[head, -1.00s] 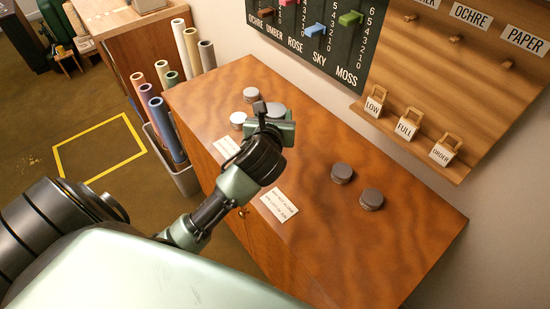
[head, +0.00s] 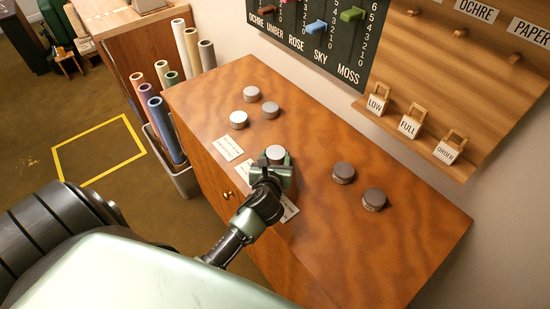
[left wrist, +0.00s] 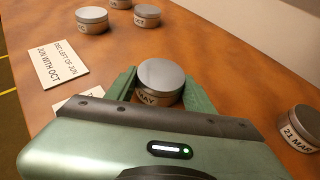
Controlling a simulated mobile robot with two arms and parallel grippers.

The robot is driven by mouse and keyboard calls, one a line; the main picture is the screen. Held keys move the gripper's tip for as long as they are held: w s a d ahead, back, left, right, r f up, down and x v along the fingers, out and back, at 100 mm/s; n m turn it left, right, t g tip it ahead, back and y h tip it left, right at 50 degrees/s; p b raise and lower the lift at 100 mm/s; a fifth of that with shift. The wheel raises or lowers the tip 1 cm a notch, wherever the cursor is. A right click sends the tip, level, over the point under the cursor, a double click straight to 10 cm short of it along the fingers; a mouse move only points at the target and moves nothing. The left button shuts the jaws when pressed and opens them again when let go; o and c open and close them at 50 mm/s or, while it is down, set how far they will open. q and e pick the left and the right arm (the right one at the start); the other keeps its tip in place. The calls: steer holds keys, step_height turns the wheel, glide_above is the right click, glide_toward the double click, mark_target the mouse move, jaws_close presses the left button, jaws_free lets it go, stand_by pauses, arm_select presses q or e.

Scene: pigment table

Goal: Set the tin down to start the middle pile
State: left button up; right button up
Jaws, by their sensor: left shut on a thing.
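My left gripper (head: 274,166) is shut on a round grey tin (head: 275,152) over the middle of the wooden table top (head: 310,130). In the left wrist view the tin (left wrist: 160,77) sits upright between the two green fingers, and its label ends in "MAY"; the rest is hidden. It is at or close above the table; I cannot tell if it touches. Two tins stand to its right, a nearer-left one (head: 343,172) and another (head: 373,199). Several tins stand to its left, including a back one (head: 252,94), a middle one (head: 270,110) and a front one (head: 238,119). My right gripper is out of view.
A card (left wrist: 56,62) reading "DEC LEFT OF JUN, JUN WITH OCT" lies left of the gripper. A second card (head: 289,209) is partly covered by my left arm. A wooden board (head: 460,80) with tags stands behind the table. The table's right end is clear.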

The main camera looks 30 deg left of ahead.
arm_select(q)
steer(key=shift+f, duration=0.1)
steer(key=o, duration=1.4)
steer(key=shift+s+r, duration=0.1)
steer(key=shift+r, duration=0.1)
steer(key=v, duration=1.1)
steer(key=shift+s+d, duration=0.2)
steer(key=shift+s, duration=0.15)
